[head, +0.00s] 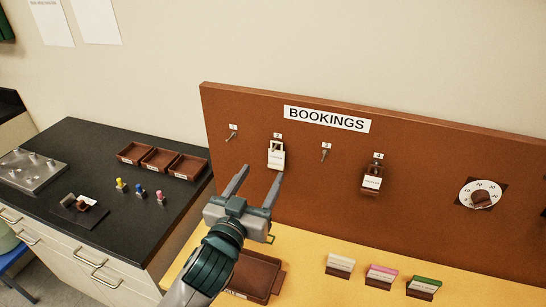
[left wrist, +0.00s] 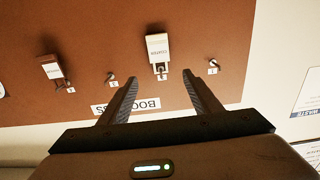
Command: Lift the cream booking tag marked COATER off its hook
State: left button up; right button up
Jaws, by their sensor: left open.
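The cream booking tag (head: 276,155) hangs on the hook numbered 2 of the brown BOOKINGS board (head: 420,210). In the left wrist view, which shows the board upside down, the cream tag (left wrist: 158,48) has dark lettering that seems to read COATER, and its hook shows at the lettered body's lower end. My left gripper (head: 263,174) is open and empty, just in front of and below the tag in the head view. In the left wrist view the tag lies beyond the gap between the fingertips (left wrist: 160,80), apart from them. My right gripper is not in view.
A brown tag (head: 372,178) hangs on hook 4; hooks 1 (head: 231,135) and 3 (head: 325,153) are bare. A dial (head: 480,196) is at right. Below stand a brown tray (head: 256,272) and white, pink and green card blocks (head: 381,276). A black bench (head: 110,220) is at left.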

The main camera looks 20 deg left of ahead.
aim_at(277, 143)
pick_arm(q)
jog(key=w+p, duration=0.1)
jog(key=w, duration=0.3)
jog(key=w+p, duration=0.1)
jog(key=w, duration=0.3)
jog(key=shift+d+r, duration=0.15)
jog(key=shift+r, duration=0.05)
jog(key=shift+w+f+p, duration=0.1)
jog(key=shift+w+p, duration=0.2)
jog(key=shift+w, duration=0.4)
grip_shut()
jog(key=shift+s, duration=0.15)
jog(key=shift+s+r+p, duration=0.55)
jog(key=shift+p, duration=0.15)
jog(key=shift+s, duration=0.1)
